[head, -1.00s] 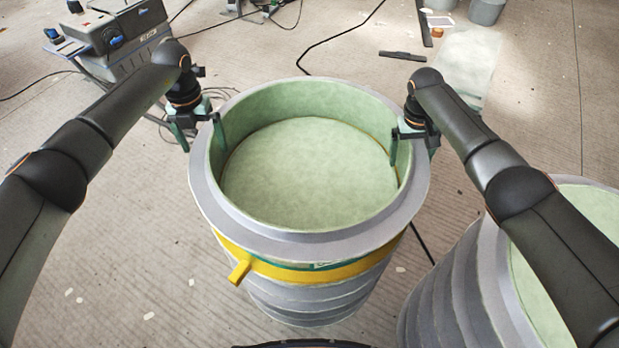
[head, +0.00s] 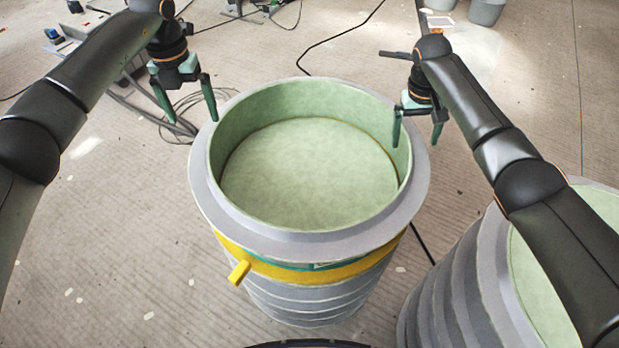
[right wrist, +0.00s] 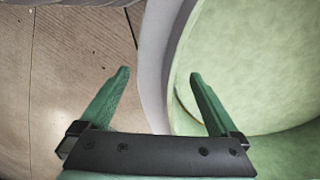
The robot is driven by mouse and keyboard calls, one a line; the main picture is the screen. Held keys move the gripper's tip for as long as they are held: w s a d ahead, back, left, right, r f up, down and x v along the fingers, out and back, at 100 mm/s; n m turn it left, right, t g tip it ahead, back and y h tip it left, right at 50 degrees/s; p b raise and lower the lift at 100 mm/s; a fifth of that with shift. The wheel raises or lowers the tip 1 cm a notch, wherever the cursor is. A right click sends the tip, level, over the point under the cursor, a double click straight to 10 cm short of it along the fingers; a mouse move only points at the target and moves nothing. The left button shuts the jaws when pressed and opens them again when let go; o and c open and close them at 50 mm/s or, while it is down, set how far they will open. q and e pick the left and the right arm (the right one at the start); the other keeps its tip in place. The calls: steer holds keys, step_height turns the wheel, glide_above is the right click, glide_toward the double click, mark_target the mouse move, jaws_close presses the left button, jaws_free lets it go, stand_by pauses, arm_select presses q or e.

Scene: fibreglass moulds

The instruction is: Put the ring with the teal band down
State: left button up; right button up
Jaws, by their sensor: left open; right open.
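The ring with the teal band (head: 312,240) is a wide grey-flanged ring with a pale green inside. It sits level on top of a grey ribbed stack (head: 305,300). A thin teal stripe shows under its flange, just above a yellow band (head: 290,268) with a short handle. My left gripper (head: 191,119) is open and empty, above and outside the ring's left rim. My right gripper (head: 416,145) is open at the ring's right rim. In the right wrist view, the rim (right wrist: 157,60) passes between its two fingers without visible contact.
A second grey ribbed stack (head: 450,285) with a green inside stands at the lower right, partly behind my right arm. Dark cables (head: 325,42) lie on the floor behind. Grey buckets (head: 486,12) stand at the back right. The floor left of the ring is mostly clear.

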steer(key=r, duration=0.5)
steer(key=shift+a+r, duration=0.1)
steer(key=shift+a, duration=0.2)
